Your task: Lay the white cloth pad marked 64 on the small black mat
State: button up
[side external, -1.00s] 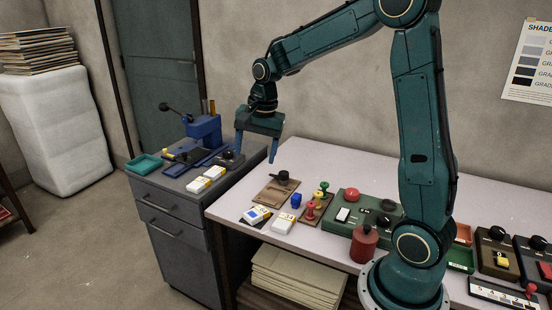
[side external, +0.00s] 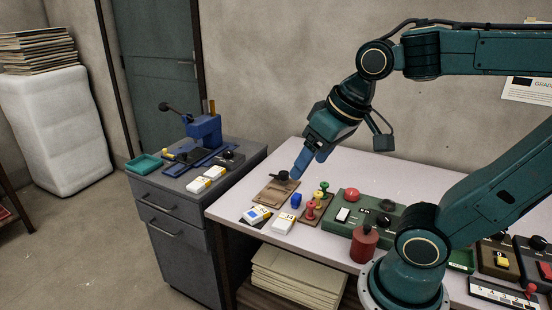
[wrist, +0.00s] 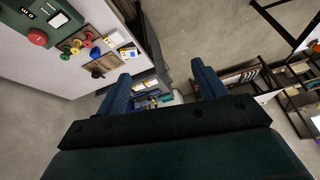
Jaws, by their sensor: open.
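Two small white blocks or pads with coloured labels lie at the table's front left: one with blue and yellow (side external: 256,215) and one with yellow (side external: 284,223). Two more white-and-yellow ones (side external: 206,180) lie on the grey cabinet. Their numbers are too small to read, so I cannot tell which is marked 64. A dark flat patch (side external: 245,221), possibly the black mat, shows at the edge of the blue-marked one. My gripper (side external: 299,172) is open and empty, above the table near the brown board. Its two blue fingers (wrist: 163,88) show apart in the wrist view.
A brown board with a black knob (side external: 281,178), a blue block (side external: 296,200) and red, yellow and green pegs (side external: 316,202) crowd the near table. A green control box (side external: 352,222) and red canister (side external: 364,243) stand right. A blue press (side external: 205,135) stands on the cabinet.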

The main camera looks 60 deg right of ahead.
jog(key=shift+s+a+f+n+t, duration=0.2)
jog(key=shift+s+n, duration=0.35)
jog(key=shift+s, duration=0.3)
jog(key=shift+s+a+f+n+t, duration=0.1)
jog(key=shift+s+a+f+n, duration=0.1)
jog(key=shift+s+n, duration=0.5)
